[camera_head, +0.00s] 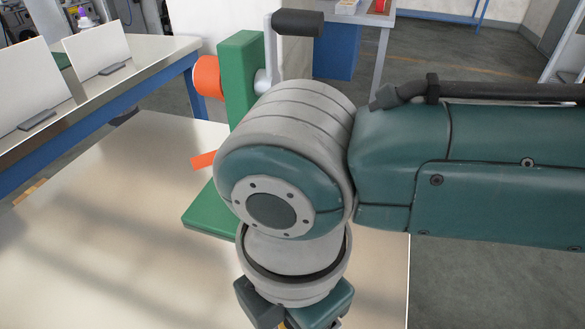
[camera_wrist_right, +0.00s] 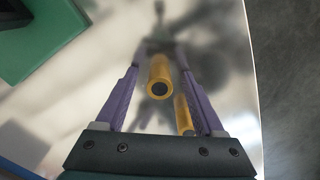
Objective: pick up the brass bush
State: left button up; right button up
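A brass bush (camera_wrist_right: 159,78), a gold cylinder with a dark hole in its near end, shows in the right wrist view. It appears between the two purple fingers of my right gripper (camera_wrist_right: 159,85), with gaps to both sides. The gripper is open. A second brass-coloured piece (camera_wrist_right: 184,115) shows lower right, beside the right finger and partly hidden. In the head view my right arm covers this area, and only the top of the gripper body shows at the bottom edge. My left gripper is not in view.
A green stand (camera_head: 240,80) with an orange roll (camera_head: 207,77) and a dark-handled crank (camera_head: 298,22) stands on the pale table (camera_head: 90,240), behind my arm. Its green base (camera_wrist_right: 40,40) shows upper left in the wrist view. The table's left part is clear.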

grip_shut()
dwell(0.3)
dwell(0.4)
